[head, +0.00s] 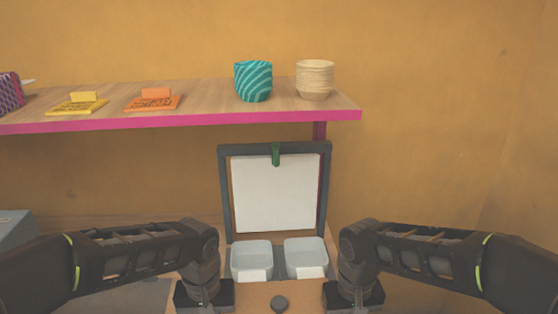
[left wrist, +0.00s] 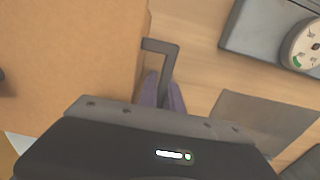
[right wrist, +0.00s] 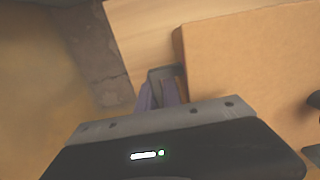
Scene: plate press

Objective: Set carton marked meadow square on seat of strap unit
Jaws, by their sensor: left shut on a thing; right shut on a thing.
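A brown carton (head: 250,299) with a dark round knob shows at the bottom middle of the head view, between my two grippers. Its marking cannot be read. My left gripper (left wrist: 165,90) is shut on a dark bracket-like handle at the carton's side. My right gripper (right wrist: 158,90) is shut on a similar handle on the opposite side. Beyond the carton, a dark upright frame (head: 224,195) holds a white panel (head: 275,195) with a green clip at its top. Two pale grey blocks (head: 251,255) (head: 306,253) lie before it. I cannot tell whether this is the strap unit; its seat is not clear.
A pink-edged shelf (head: 200,118) above holds a teal striped pot (head: 253,81), stacked pale bowls (head: 314,79), and yellow (head: 76,107) and orange (head: 152,103) signs. In the left wrist view, a grey device with a dial (left wrist: 303,46) is on the wooden surface.

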